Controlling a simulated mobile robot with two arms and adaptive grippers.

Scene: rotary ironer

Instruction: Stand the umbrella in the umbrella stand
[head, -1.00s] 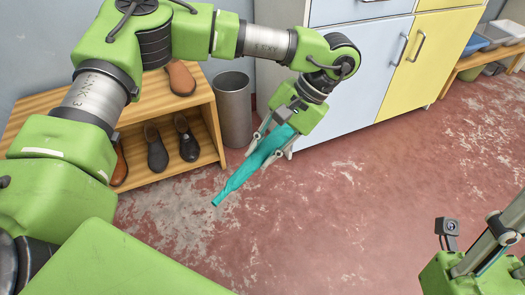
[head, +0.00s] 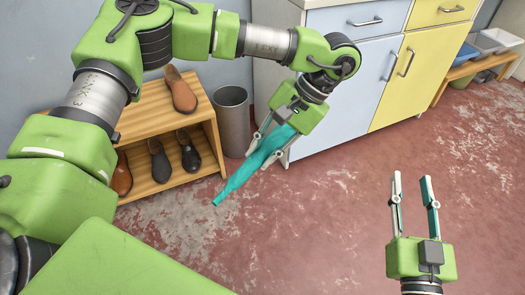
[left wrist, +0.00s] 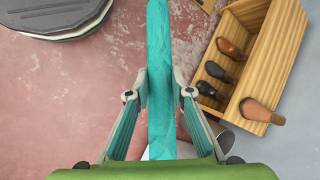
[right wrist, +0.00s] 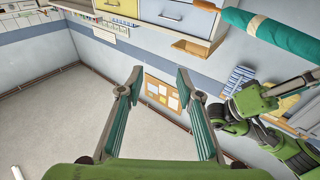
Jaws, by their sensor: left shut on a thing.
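The furled teal umbrella (head: 240,178) is in my left gripper (head: 265,153), tilted, its narrow end pointing down and left above the floor in the head view. In the left wrist view the umbrella (left wrist: 160,60) runs up between both fingers, which close on it from either side. The grey cylindrical umbrella stand (head: 232,120) stands on the floor between the shoe rack and the cabinet, behind and left of the umbrella and apart from it. My right gripper (head: 412,178) is open and empty at the lower right, fingers spread. It also shows in the right wrist view (right wrist: 160,72).
A wooden shoe rack (head: 204,112) with several shoes is left of the stand. A blue and yellow cabinet (head: 345,87) is to its right. A low bench (head: 467,72) with trays is at the far right. The red floor in front is clear.

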